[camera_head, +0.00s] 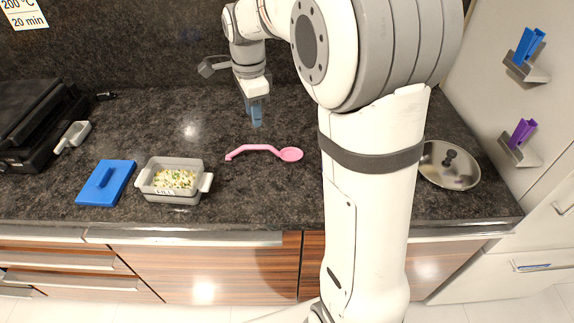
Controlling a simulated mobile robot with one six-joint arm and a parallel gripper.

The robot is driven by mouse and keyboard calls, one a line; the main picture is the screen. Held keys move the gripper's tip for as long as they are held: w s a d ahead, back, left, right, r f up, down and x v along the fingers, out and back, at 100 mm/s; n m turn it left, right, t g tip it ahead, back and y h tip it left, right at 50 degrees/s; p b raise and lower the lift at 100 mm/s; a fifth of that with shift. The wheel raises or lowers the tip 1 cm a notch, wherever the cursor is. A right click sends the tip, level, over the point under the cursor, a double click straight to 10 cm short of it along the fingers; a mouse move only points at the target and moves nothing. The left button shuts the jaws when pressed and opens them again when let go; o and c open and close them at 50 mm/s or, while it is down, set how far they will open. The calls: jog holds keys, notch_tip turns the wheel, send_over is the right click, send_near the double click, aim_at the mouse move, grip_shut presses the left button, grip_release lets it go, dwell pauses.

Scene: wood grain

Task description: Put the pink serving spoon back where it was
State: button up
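The pink serving spoon (290,154) lies on the dark stone counter (255,195), with its bowl to the right and its bent handle reaching left. My gripper (256,122) points down with blue fingers, just behind the spoon in the picture and apart from it. Nothing shows held in the fingers. They overlap from this angle, so I cannot tell whether they are open or shut.
A grey dish (172,198) with food and a blue lid (106,183) stand left of the spoon. A small scoop (74,135) and a black appliance (32,125) are farther left. A pot lid (449,166) lies right of my arm. Wall holders (522,150) carry blue and purple clips.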

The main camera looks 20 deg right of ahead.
jog(key=s+d+f+n+t, duration=0.1)
jog(key=s+n, duration=0.7)
jog(key=s, duration=0.4)
jog(key=s+d+n+t, duration=0.1)
jog(key=s+n, duration=0.8)
jog(key=s, duration=0.2)
jog(key=shift+s+d+f, duration=0.35)
jog(key=shift+d+f, duration=0.05)
jog(key=shift+w, duration=0.1)
jog(key=shift+c, duration=0.4)
